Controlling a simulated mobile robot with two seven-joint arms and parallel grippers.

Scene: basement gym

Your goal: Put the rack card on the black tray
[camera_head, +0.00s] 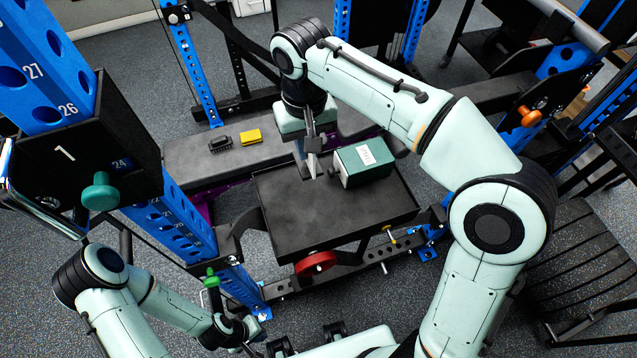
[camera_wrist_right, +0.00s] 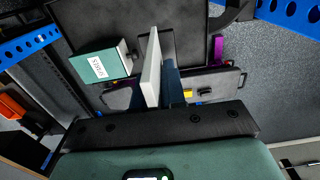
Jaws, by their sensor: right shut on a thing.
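The black tray (camera_head: 290,225) juts out level from the blue rack. My right gripper (camera_head: 312,158) is over its back part, pointing down and shut on the rack card. The rack card is a thin pale sheet held on edge; it shows best in the right wrist view (camera_wrist_right: 152,70), beside a dark finger. Its lower edge is over the tray; I cannot tell whether it touches. In the head view the card is small and partly hidden by the fingers. My left gripper (camera_head: 232,333) is low at the bottom left, away from the tray; its fingers are unclear.
A green box (camera_head: 364,162) with a white label stands on the tray's back right, close beside my right gripper. The tray's front and left are bare. A grey bench (camera_head: 190,162) behind holds a yellow block (camera_head: 251,137) and a black object (camera_head: 221,143). A blue upright (camera_head: 172,225) stands left.

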